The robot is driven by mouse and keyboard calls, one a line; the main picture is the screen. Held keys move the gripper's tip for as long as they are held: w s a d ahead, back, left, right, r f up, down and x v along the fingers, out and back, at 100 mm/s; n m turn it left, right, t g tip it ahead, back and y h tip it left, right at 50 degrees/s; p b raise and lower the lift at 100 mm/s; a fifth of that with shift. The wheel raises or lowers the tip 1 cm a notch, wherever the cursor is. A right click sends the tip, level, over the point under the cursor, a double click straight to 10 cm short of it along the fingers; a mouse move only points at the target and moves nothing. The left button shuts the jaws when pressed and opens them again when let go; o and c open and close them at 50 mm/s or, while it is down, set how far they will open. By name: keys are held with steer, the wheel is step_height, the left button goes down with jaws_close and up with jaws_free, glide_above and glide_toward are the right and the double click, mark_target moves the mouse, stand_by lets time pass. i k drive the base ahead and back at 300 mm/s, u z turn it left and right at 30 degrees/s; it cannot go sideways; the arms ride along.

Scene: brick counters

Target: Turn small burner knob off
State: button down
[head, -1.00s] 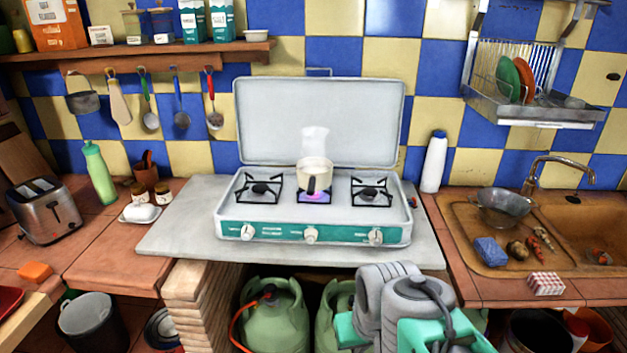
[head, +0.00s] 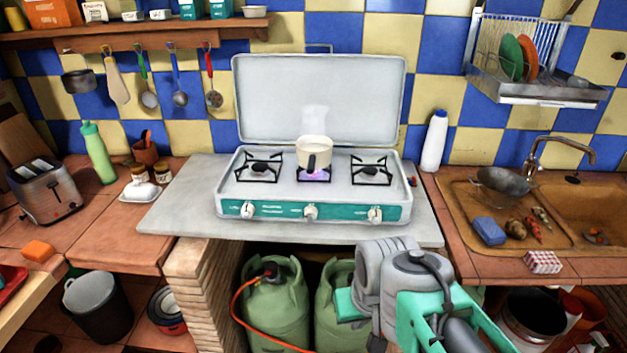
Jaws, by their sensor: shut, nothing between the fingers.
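A white camping stove (head: 250,190) with its lid raised stands on the grey slab. Its teal front panel bears a left knob (head: 248,209), a middle knob (head: 311,212) and a right knob (head: 375,214). I cannot read their settings or tell which one is the small burner's. A purple-blue flame (head: 314,175) shows under a cream pot (head: 314,150) on the middle burner; steam rises from it. The left burner (head: 259,168) and right burner (head: 371,170) are bare and show no flame. My grey and teal arm is at lower right, below the stove; its fingers cannot be made out.
The grey slab (head: 180,215) has bare room left of the stove. A white bottle (head: 434,142) stands behind its right side. Green gas bottles (head: 278,310) with an orange hose sit underneath. A sink (head: 590,215) is at right, a toaster (head: 48,190) at left.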

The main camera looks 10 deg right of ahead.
mark_target(308, 210)
steer(key=u, duration=0.55)
steer(key=k, duration=0.6)
steer(key=u, duration=0.85)
steer(key=i, duration=1.15)
steer(key=z, duration=0.7)
